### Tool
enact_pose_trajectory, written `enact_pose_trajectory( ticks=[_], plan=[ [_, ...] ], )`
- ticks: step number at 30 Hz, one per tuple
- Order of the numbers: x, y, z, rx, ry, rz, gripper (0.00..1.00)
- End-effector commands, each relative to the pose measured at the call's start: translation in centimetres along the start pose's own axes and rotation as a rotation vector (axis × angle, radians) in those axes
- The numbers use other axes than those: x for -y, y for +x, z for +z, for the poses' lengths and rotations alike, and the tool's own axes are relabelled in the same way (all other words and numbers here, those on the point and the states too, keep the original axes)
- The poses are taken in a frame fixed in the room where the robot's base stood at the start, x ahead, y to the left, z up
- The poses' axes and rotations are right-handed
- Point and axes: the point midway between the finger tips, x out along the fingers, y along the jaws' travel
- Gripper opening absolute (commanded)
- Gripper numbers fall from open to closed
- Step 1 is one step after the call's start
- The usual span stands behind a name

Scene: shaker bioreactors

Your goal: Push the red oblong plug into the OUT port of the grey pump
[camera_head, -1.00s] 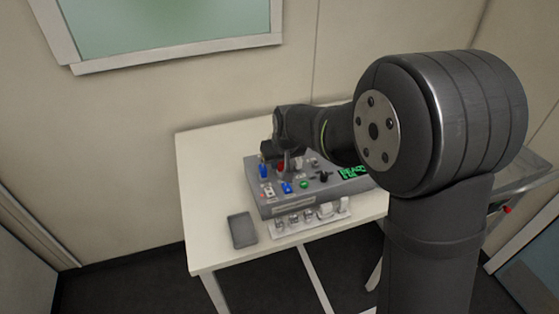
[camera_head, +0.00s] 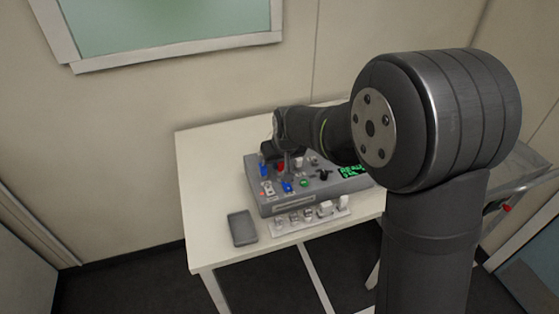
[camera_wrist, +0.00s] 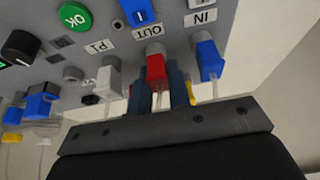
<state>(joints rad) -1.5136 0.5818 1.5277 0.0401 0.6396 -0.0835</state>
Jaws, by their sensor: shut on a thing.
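The red oblong plug (camera_wrist: 156,68) is in the middle of the wrist view, right below the OUT label (camera_wrist: 145,31) on the grey pump (camera_wrist: 175,20). Its upper end meets a grey collar at the OUT port; how deep it sits I cannot tell. My gripper (camera_wrist: 158,88) is shut on the plug, one dark blue finger on each side, with a clear tube running back between them. In the head view the red plug (camera_head: 281,167) shows beside my gripper on top of the pump (camera_head: 325,190).
A blue plug (camera_wrist: 209,59) sits at the IN port, close to the right finger. A white plug (camera_wrist: 108,80) stands to the left. In the head view a grey tray (camera_head: 242,229) and a rack of fittings (camera_head: 310,219) lie in front of the pump on the white table (camera_head: 205,190).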

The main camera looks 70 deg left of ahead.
Motion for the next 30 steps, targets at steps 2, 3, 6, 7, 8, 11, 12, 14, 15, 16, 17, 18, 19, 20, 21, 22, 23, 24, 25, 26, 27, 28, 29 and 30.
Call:
enact_pose_trajectory(
  ticks=[2,3,6,7,8,11,12,14,15,16,17,18,19,20,21,22,23,24,25,26,27,28,29,30],
  plan=[
    [0.0,0.2,0.1,0.002,0.000,0.000,0.00],
    [0.0,0.2,0.1,0.001,0.000,0.000,0.00],
    [0.0,0.2,0.1,0.002,0.000,0.000,0.23],
    [0.0,0.2,0.1,0.002,0.000,0.000,0.29],
    [0.0,0.2,0.1,0.002,0.000,0.000,0.35],
    [0.0,0.2,0.1,0.002,0.000,0.000,0.42],
    [0.0,0.1,0.1,0.001,0.000,0.000,0.42],
    [0.0,0.1,0.1,0.001,0.000,0.000,0.42],
    [0.0,0.1,0.1,0.001,0.000,0.000,0.42],
    [0.0,0.1,0.1,0.001,0.000,0.000,0.42],
    [0.0,0.1,0.1,0.001,0.000,0.000,0.42],
    [0.0,0.1,0.1,0.001,0.000,0.000,0.42],
    [0.0,-0.1,0.1,0.000,0.000,0.000,0.42],
    [0.0,-0.2,0.0,0.000,0.000,0.000,0.42],
    [0.0,-0.5,0.0,-0.001,0.000,0.000,0.42],
    [0.0,-0.8,0.0,-0.001,0.000,0.000,0.42],
    [0.0,-1.2,0.0,-0.002,0.000,0.000,0.42],
    [0.0,-1.8,0.0,-0.003,0.000,0.000,0.42],
    [0.0,-2.3,0.0,-0.003,0.000,0.000,0.42],
    [0.0,-2.9,0.0,-0.003,0.000,0.000,0.42],
    [0.0,-3.7,-0.1,-0.005,0.000,0.001,0.42],
    [0.0,-4.4,-0.1,-0.004,0.000,0.000,0.42],
    [0.0,-5.0,-0.1,-0.005,0.000,0.001,0.42],
    [0.0,-6.0,-0.1,-0.004,0.000,0.001,0.42]
  ],
)
